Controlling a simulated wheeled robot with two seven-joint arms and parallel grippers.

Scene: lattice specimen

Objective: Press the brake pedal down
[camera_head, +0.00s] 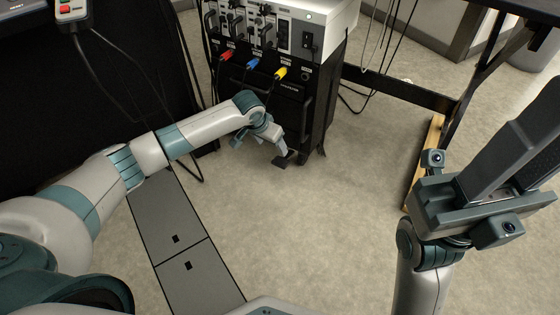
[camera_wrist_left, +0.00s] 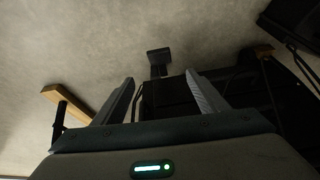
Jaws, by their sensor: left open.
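The brake pedal (camera_head: 283,161) is a small dark pad low at the front of the equipment cart, just above the floor. In the left wrist view the pedal (camera_wrist_left: 158,55) is a dark square on a short stem, beyond the fingertips and roughly centred between them. My left gripper (camera_head: 281,147) is right by the pedal in the head view, pointing down. In the left wrist view its fingers (camera_wrist_left: 162,88) are spread with nothing between them. Contact with the pedal cannot be told. My right gripper (camera_head: 525,118) is at the right, away from the pedal; its finger gap is unclear.
A dark table frame with a wooden foot (camera_head: 425,160) stands at the right. Grey floor panels (camera_head: 180,225) lie at the lower left. The middle floor is clear.

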